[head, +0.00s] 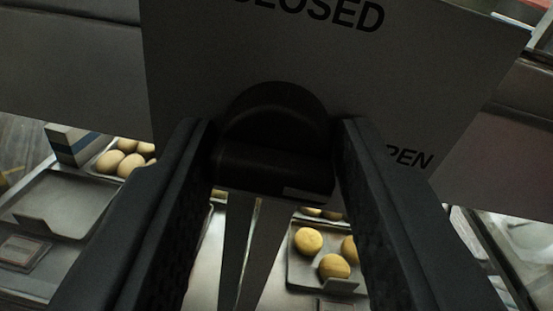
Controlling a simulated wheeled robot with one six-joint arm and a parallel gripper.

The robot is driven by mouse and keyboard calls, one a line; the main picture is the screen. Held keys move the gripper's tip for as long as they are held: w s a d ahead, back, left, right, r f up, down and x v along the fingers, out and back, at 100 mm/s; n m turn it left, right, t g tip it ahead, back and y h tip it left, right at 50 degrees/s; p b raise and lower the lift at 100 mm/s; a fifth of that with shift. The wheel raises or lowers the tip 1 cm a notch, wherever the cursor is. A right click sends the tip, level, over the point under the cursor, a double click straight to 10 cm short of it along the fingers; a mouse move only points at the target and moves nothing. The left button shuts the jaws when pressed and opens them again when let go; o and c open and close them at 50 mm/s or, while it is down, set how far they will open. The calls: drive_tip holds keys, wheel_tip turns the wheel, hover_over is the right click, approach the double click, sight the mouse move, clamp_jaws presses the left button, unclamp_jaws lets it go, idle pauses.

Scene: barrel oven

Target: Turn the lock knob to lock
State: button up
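The dark lock knob (275,135) stands out in front of a grey panel (215,60) in the middle of the head view. It has a rounded back part and a thick crosswise bar in front. My gripper (273,128) has one finger on each side of the knob, with the fingertips beside it. The bar nearly fills the space between the fingers; I cannot tell whether they press on it. The panel bears the word "CLOSED", partly cut off at the top, and "PEN" at lower right, its start hidden behind my right finger.
Below the panel, trays hold round yellowish pieces, one tray (292,272) at lower right and others at left. Grey bars run behind the panel on both sides.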

drive_tip(key=c, duration=0.4)
drive_tip(key=shift+n, duration=0.4)
drive_tip(key=n, duration=0.3)
drive_tip(key=shift+r, duration=0.1)
drive_tip(key=n, duration=0.4)
drive_tip(key=shift+g, duration=0.3)
drive_tip(key=n, duration=0.5)
drive_tip(key=shift+h, duration=0.4)
drive_tip(key=shift+a+r+n, duration=0.1)
drive_tip(key=shift+n, duration=2)
drive_tip(key=shift+h, duration=0.4)
